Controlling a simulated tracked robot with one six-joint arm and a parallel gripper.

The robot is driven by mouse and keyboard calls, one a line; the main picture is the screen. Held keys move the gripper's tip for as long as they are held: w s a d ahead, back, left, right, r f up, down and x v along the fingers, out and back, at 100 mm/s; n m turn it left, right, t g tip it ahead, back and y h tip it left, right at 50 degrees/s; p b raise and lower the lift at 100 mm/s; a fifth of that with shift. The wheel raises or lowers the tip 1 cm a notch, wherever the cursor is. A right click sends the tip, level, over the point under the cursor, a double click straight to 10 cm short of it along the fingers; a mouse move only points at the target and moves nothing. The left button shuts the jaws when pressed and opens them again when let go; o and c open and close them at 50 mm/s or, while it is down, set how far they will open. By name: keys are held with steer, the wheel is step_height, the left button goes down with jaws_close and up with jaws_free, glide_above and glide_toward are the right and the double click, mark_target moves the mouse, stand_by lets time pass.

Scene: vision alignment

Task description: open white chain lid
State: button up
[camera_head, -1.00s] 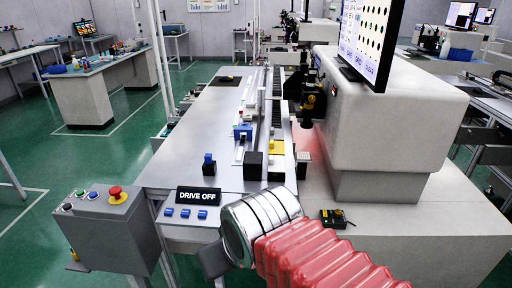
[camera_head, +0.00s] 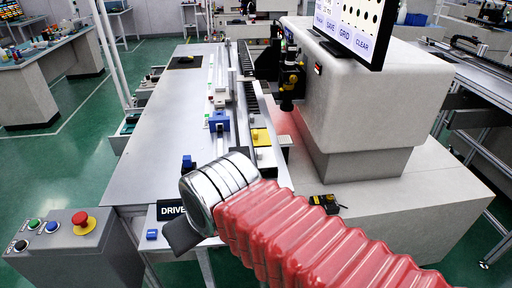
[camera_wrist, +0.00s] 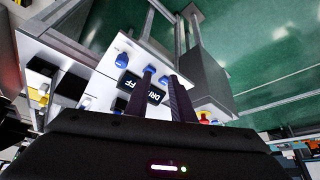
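A black cable chain (camera_head: 252,98) runs lengthwise along the machine bench, beside pale rails (camera_head: 233,110). I cannot tell which pale part is the white chain lid. My gripper (camera_head: 182,238) is at the front edge of the bench in the head view, mostly hidden behind my silver wrist and red arm sleeve. It is well short of the chain.
A grey control box (camera_head: 75,250) with a red stop button (camera_head: 82,222) stands front left. A large beige machine (camera_head: 350,100) with a screen (camera_head: 350,25) rises on the right. A blue block (camera_head: 219,122) and a yellow block (camera_head: 260,137) sit by the rails. The left bench top (camera_head: 165,120) is mostly bare.

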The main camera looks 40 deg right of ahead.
step_height(320, 180, up, 9)
steer(key=m+g+h, duration=0.2)
steer(key=m, duration=0.5)
glide_above(259, 151)
steer(key=s+a, duration=0.3)
steer(key=s, duration=0.2)
steer(key=shift+w+a+r+h, duration=0.1)
steer(key=shift+r+h, duration=0.1)
steer(key=shift+h, duration=0.1)
steer(key=x, duration=1.3)
steer(key=shift+w+f, duration=0.2)
steer(key=shift+f, duration=0.2)
steer(key=shift+c, duration=0.6)
